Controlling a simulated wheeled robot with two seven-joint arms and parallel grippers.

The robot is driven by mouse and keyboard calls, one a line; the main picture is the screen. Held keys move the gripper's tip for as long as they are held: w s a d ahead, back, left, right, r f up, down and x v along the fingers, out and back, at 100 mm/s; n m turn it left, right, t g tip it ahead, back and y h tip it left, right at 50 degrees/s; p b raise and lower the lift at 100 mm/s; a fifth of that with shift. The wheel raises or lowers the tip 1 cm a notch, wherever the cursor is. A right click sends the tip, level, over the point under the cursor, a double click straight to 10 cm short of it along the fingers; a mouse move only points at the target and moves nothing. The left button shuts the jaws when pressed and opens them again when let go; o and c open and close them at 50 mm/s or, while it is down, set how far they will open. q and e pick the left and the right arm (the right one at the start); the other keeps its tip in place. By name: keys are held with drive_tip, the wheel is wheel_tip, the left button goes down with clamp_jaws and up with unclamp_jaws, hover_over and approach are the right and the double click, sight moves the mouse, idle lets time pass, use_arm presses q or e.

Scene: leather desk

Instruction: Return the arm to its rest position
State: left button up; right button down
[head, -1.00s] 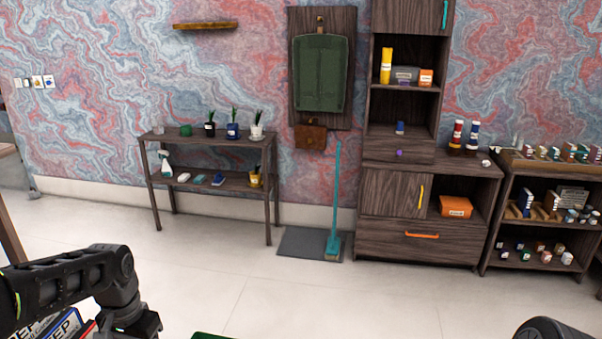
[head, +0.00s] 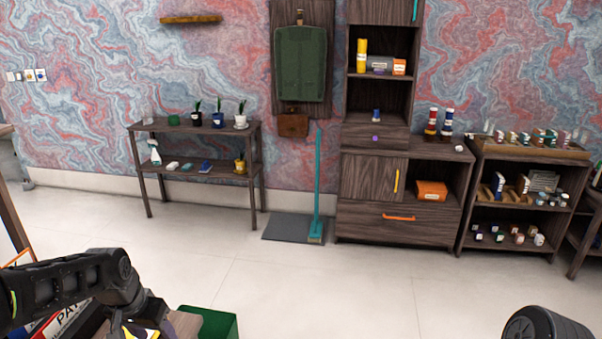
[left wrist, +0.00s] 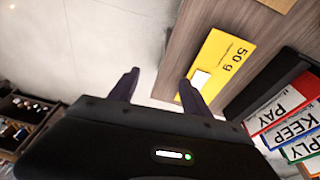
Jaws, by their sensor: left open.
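My left arm comes in from the lower left of the head view, and its gripper (head: 150,328) is partly cut off by the bottom edge. In the left wrist view my left gripper (left wrist: 157,88) has its two dark fingers spread apart with nothing between them. A yellow card marked "50 g" (left wrist: 222,58) lies on a wooden surface (left wrist: 196,38) beside the right finger. My right gripper is not in view; only a dark rounded part, apparently of my right arm, shows at the lower right of the head view.
Trays labelled PAY (left wrist: 283,103), KEEP and one ending in "PLY" stand near the gripper. A green box (head: 217,322) is at the bottom of the head view. Plant shelf (head: 195,126), broom (head: 318,190) and cabinet (head: 375,222) stand by the far wall. The floor between is clear.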

use_arm(q)
drive_tip(key=s+d+f+n+t+h, duration=0.2)
drive_tip(key=d+f+n+h, duration=0.1)
drive_tip(key=d+f, duration=1.5)
drive_tip(key=s+d+f+g, duration=0.1)
drive_tip(key=s+d+f, duration=0.2)
drive_tip(key=s, duration=0.3)
drive_tip(key=s+d+f+g, duration=0.1)
drive_tip(key=s+d+f, duration=0.3)
drive_tip(key=s, duration=0.3)
drive_tip(key=s+d+f+m+g, duration=0.1)
drive_tip(key=s+d+f+g, duration=0.1)
drive_tip(key=s, duration=0.4)
wheel_tip(320, 180, down, 3)
drive_tip(key=shift+s+d+r+h, duration=0.2)
drive_tip(key=shift+d+h, duration=0.2)
drive_tip(key=shift+d, duration=0.25)
